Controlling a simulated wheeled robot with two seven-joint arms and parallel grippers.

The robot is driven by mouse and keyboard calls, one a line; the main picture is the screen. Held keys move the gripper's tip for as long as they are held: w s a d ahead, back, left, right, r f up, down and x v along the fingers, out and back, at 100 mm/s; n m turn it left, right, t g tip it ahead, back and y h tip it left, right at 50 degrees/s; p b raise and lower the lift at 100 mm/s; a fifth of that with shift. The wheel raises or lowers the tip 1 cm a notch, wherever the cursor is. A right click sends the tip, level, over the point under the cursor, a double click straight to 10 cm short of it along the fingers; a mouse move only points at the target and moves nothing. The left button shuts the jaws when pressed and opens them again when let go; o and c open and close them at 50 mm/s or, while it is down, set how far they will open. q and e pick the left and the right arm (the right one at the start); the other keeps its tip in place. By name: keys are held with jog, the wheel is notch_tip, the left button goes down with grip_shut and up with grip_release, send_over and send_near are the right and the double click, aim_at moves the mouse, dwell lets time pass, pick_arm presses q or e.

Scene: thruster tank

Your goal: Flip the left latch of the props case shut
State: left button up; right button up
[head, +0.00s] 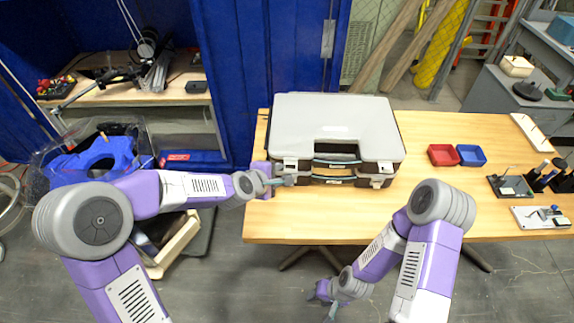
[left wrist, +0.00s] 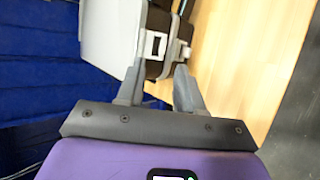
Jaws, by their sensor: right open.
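The props case (head: 335,120) lies on the table with its pale grey lid down and its handle side facing me. Its left latch (head: 290,166) is a small white piece on the front, near the left corner. Its right latch (head: 380,180) is near the right corner. I cannot tell whether the left latch is fully closed. My left gripper (head: 284,181) is at the case's front left corner, just below the left latch. In the left wrist view its fingers (left wrist: 160,72) are apart, with the white latch (left wrist: 155,45) beyond the tips. My right gripper (head: 322,300) is open and empty, low over the floor.
A red bin (head: 442,155) and a blue bin (head: 471,155) stand there, with tools and holders farther right. A blue curtain (head: 270,60) hangs behind the case.

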aim_at(290, 170)
pick_arm(q)
jog(key=x, duration=0.6)
jog(key=shift+d+f, duration=0.2)
jog(key=shift+f, duration=0.1)
jog(key=shift+b, duration=0.3)
grip_shut()
